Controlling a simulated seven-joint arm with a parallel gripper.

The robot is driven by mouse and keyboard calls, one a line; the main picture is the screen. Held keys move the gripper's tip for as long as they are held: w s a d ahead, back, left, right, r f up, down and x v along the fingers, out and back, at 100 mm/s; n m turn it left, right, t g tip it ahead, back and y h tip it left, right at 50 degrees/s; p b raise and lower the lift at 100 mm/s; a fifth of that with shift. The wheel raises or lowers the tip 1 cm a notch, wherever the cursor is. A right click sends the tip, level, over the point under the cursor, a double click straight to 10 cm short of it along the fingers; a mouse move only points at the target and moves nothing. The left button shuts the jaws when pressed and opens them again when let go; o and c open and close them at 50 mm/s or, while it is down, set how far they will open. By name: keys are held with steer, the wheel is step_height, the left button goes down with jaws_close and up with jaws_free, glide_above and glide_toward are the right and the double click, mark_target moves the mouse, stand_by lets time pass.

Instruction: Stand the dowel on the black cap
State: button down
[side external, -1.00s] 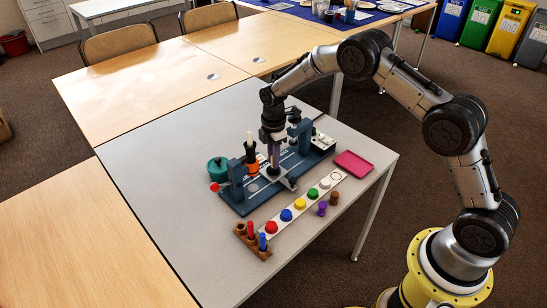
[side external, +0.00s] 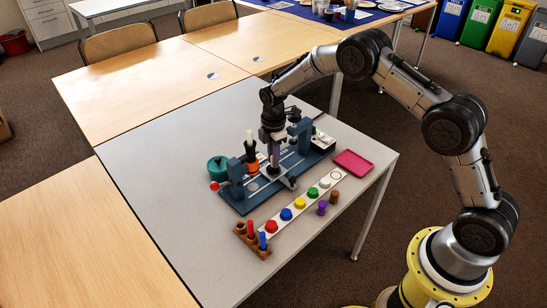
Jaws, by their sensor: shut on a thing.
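My gripper (side external: 273,158) points down over the blue-grey fixture board in the middle of the grey table. It is shut on a slim upright purple-grey piece (side external: 274,153), which looks like the dowel. Its lower end is near the board, and I cannot tell whether it touches. I cannot make out a black cap for certain. A row of round caps stands on a white strip, among them red (side external: 271,226), blue (side external: 286,215), yellow (side external: 300,203) and green (side external: 312,193). A purple cap (side external: 322,208) and a brown one (side external: 335,197) stand beside the strip.
A wooden rack (side external: 253,243) holds a red and a blue peg at the front. The board (side external: 234,205) carries upright blue-grey posts on both sides of my gripper. The table's left part is clear.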

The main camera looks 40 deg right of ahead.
stand_by(0.3)
steer(key=shift+c, duration=1.6)
jaws_free()
steer(key=shift+r, duration=3.45)
steer(key=shift+r, duration=0.1)
